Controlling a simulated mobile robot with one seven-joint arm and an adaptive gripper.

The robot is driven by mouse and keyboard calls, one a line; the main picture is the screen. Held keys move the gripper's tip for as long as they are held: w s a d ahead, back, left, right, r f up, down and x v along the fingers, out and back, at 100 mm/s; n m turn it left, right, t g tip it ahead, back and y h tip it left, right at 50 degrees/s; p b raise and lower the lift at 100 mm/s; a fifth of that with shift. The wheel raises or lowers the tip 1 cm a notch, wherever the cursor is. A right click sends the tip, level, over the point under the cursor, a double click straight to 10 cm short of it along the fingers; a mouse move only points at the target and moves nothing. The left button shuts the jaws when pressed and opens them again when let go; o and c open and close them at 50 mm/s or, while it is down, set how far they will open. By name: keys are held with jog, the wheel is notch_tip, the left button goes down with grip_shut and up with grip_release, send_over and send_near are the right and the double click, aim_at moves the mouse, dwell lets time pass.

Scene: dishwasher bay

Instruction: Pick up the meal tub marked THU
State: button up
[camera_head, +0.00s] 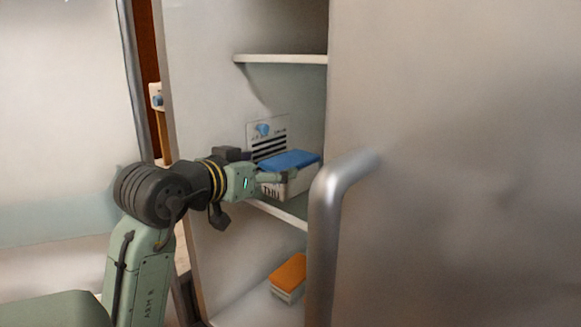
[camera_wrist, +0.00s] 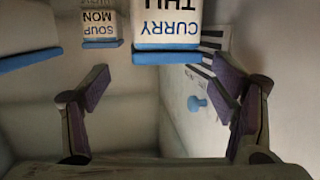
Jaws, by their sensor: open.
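The meal tub marked THU (camera_head: 298,185) stands on the middle shelf, a white box with a blue lid. In the wrist view, which is upside down, the tub (camera_wrist: 165,22) shows CURRY and THU on its face. My gripper (camera_head: 292,177) is at the tub's near side in the head view, one finger overlapping it. In the wrist view my gripper (camera_wrist: 163,72) is open, with the tub ahead between the spread fingers. I cannot tell whether a finger touches it.
A tub marked SOUP MON (camera_wrist: 100,25) stands beside it. Another blue-edged thing (camera_wrist: 30,58) is at left. An orange-lidded tub (camera_head: 289,275) sits below. A steel door with a bar handle (camera_head: 325,215) is close on the right. The upper shelf (camera_head: 285,59) is above.

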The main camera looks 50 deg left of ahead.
aim_at(278, 164)
jog(key=shift+p+x, duration=1.05)
jog(key=shift+x, duration=2.4)
jog(key=shift+c, duration=0.6)
jog(key=c, duration=1.3)
